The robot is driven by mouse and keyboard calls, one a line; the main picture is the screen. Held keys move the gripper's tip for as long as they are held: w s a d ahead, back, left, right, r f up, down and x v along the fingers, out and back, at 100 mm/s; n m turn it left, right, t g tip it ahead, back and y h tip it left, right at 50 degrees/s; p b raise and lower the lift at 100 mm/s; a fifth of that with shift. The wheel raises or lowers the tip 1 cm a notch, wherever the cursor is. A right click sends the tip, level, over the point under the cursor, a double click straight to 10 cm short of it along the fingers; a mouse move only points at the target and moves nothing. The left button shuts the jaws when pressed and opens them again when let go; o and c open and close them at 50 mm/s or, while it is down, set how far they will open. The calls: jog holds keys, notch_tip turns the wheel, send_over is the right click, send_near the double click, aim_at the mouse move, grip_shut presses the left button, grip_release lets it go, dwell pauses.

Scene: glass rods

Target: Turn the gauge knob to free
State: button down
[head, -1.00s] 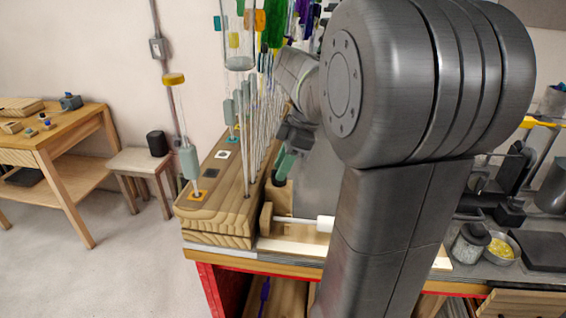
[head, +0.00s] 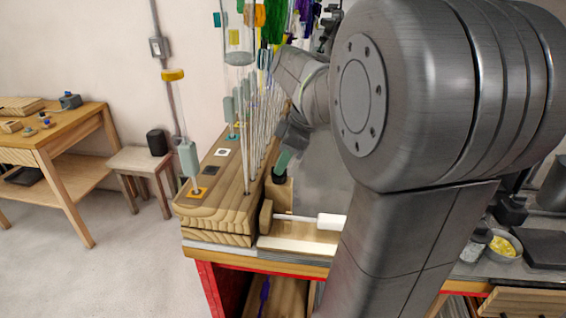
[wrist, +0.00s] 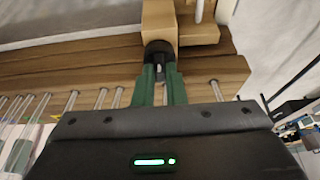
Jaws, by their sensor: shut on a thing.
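The gauge knob (wrist: 158,48) is a dark round ribbed knob on a light wooden block (wrist: 159,20), at the top of the wrist view. My gripper (wrist: 161,76) has its two green fingers closed around the knob's near end, with a small dark part between the tips. In the head view my gripper (head: 281,166) points down beside the rod rack's right side, at a small wooden block (head: 278,192). The knob itself is hidden there. I cannot read any marking or the knob's setting.
A wooden rack (head: 222,190) with several upright glass rods stands close to the left of my gripper. A white-handled rod (head: 331,221) lies in a wooden holder in front. A bowl of yellow bits (head: 503,244) is at the right. Open floor lies left.

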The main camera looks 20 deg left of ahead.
jog(key=c, duration=1.5)
grip_release()
jog(key=shift+r, duration=0.1)
jog(key=v, duration=1.3)
jog(key=shift+d+r, duration=0.2)
jog(key=shift+r, duration=0.1)
jog(key=x, duration=1.4)
jog(key=shift+n, duration=0.3)
